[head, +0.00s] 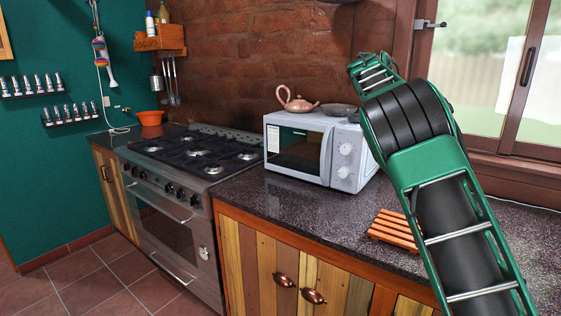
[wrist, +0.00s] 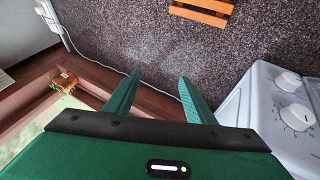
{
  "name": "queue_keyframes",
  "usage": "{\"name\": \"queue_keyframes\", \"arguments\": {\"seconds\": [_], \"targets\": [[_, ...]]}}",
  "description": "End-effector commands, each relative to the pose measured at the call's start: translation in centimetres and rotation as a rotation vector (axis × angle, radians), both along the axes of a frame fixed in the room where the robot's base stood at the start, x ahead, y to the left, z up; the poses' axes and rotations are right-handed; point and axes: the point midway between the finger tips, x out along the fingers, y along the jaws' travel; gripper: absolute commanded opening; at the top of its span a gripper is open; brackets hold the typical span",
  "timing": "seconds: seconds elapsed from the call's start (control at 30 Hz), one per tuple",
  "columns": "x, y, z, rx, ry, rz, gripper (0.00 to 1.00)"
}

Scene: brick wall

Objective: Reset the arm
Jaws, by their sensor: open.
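My arm, green and black, rises from the lower right of the head view in front of the counter and window. My gripper (wrist: 157,90) shows in the wrist view with its two green fingers apart and nothing between them. It is above the dark speckled countertop (wrist: 150,40), and the fingers touch no object that I can see. In the head view the fingers are hidden behind the arm.
A white microwave (head: 308,148) stands left of my arm, with a pink teapot (head: 296,101) on top. A wooden trivet (head: 392,230) lies on the counter. A stove (head: 190,165) is further left. The window frame (head: 480,145) is behind the arm.

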Motion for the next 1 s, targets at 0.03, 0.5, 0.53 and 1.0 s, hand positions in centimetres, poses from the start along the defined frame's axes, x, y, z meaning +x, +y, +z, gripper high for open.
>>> {"name": "queue_keyframes", "arguments": {"seconds": [0.03, 0.5, 0.53, 1.0], "targets": [[-2.1, -2.6, -0.4, 0.046, 0.013, -0.027, 0.49], [-20.9, -11.9, -6.6, 0.375, 0.085, -0.103, 0.49], [-22.1, -11.9, -7.0, 0.392, 0.087, -0.102, 0.49], [-41.2, -6.2, -14.0, 0.572, 0.091, -0.025, 0.49]]}}
